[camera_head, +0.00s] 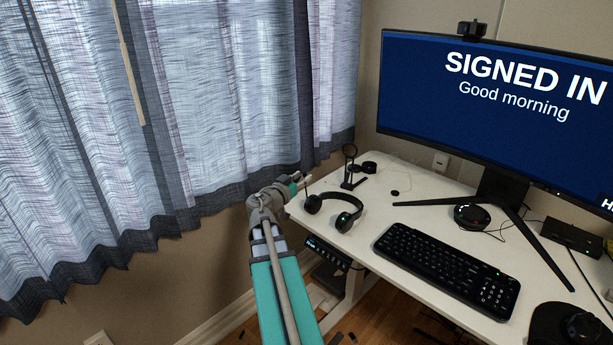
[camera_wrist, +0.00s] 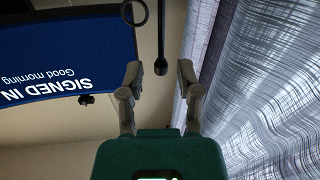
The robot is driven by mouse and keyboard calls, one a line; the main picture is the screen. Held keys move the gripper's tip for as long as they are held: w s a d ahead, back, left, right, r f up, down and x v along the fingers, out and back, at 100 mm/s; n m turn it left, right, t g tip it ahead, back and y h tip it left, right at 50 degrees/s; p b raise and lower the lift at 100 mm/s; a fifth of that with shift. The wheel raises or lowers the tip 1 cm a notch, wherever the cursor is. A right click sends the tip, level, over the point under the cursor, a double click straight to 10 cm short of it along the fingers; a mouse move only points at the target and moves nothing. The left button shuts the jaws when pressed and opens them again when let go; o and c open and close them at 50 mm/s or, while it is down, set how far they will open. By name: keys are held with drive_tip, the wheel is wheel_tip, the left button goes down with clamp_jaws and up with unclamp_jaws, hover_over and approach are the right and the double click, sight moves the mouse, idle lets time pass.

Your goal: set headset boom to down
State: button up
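The black headset (camera_head: 338,209) lies on the desk's left part in the head view. In the wrist view a thin black rod with a rounded tip, which looks like its boom (camera_wrist: 161,45), stands between my finger lines, its tip near the fingertips. The picture there is upside down, so the rod points up. My gripper (camera_wrist: 159,75) is open, with a gap on both sides of the rod; contact is not visible. In the head view my gripper (camera_head: 303,182) is at the desk's left edge, just left of the headset. I cannot make out the boom there.
A black stand with a ring (camera_head: 350,151) is behind the headset; a ring (camera_wrist: 134,12) also shows in the wrist view. A keyboard (camera_head: 446,270) and monitor (camera_head: 490,105) are to the right. The curtain (camera_head: 170,110) hangs close on the left.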

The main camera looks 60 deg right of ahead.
idle(0.3)
drive_tip(key=shift+a, duration=0.1)
drive_tip(key=a, duration=0.7)
drive_tip(key=shift+a, duration=0.2)
drive_tip(key=shift+w, duration=0.1)
idle(0.6)
drive_tip(key=w+a+f+n+t+y, duration=0.1)
drive_tip(key=w+a+f+n+y, duration=0.35)
drive_tip(key=a+f, duration=0.4)
drive_tip(key=w+a+f+n+y, duration=0.3)
drive_tip(key=a+f+y, duration=0.2)
drive_tip(key=a, duration=0.7)
drive_tip(key=a+f+n+y, duration=0.2)
drive_tip(key=a+n+y, duration=0.25)
drive_tip(key=a, duration=0.85)
drive_tip(key=a+f+n+y, duration=0.3)
drive_tip(key=a+n+y, duration=0.15)
drive_tip(key=a, duration=0.85)
wheel_tip(320, 180, up, 21)
drive_tip(key=p, duration=2.1)
drive_tip(key=shift+r+n+g+p, duration=0.15)
drive_tip(key=shift+n+g+p, duration=0.15)
drive_tip(key=shift+n+p, duration=0.15)
